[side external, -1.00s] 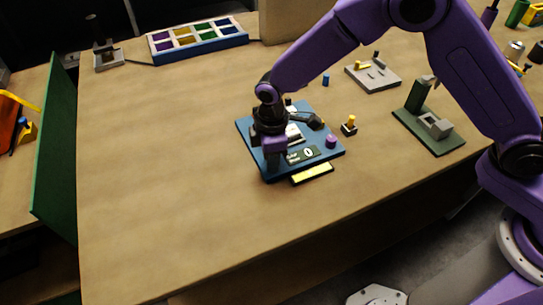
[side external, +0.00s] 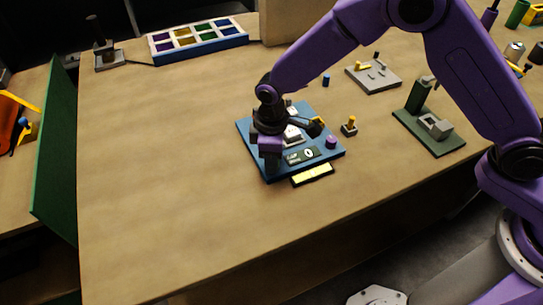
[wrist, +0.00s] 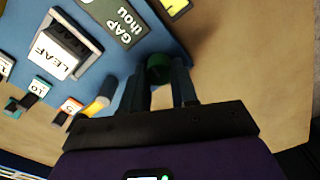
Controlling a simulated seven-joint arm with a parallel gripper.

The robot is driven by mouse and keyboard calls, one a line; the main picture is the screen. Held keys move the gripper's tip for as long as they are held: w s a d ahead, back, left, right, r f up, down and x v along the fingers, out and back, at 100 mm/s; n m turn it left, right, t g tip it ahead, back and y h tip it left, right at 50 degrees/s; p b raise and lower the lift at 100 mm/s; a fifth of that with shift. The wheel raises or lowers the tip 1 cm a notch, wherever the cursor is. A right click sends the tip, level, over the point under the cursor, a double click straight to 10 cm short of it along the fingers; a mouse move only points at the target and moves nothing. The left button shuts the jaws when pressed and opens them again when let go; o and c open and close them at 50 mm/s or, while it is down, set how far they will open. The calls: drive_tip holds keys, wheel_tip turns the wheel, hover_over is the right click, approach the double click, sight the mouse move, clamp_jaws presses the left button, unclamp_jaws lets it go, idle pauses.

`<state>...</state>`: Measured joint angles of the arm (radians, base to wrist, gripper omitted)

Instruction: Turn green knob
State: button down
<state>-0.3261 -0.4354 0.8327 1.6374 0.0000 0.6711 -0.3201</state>
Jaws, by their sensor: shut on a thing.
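The green knob (wrist: 158,68) stands near the edge of the blue board (side external: 252,135). In the wrist view it sits between the fingertips of my gripper (wrist: 161,84), which is shut on it. In the side view my gripper (side external: 272,160) points down at the board's near left corner and hides the knob. A dark panel lettered "GAP thou" (wrist: 124,22) lies beside the knob on the board; in the side view the panel (side external: 300,156) shows a 0. A block marked "LEAF" (wrist: 60,52) sits on the board.
A purple knob (side external: 331,142) stands at the board's right. A yellow strip (side external: 312,174) lies at its near edge. Small labelled tabs (wrist: 40,88) line the board. A green fixture (side external: 430,130) and a grey plate (side external: 373,77) stand to the right.

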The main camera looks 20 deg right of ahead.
drive_tip(key=c, duration=1.1)
unclamp_jaws()
drive_tip(key=shift+c, duration=0.2)
drive_tip(key=shift+r, duration=0.15)
wheel_tip(320, 180, up, 17)
drive_tip(key=shift+d+r, duration=0.1)
drive_tip(key=s+d, duration=2.7)
drive_tip(key=d, duration=0.1)
drive_tip(key=shift+f, duration=0.4)
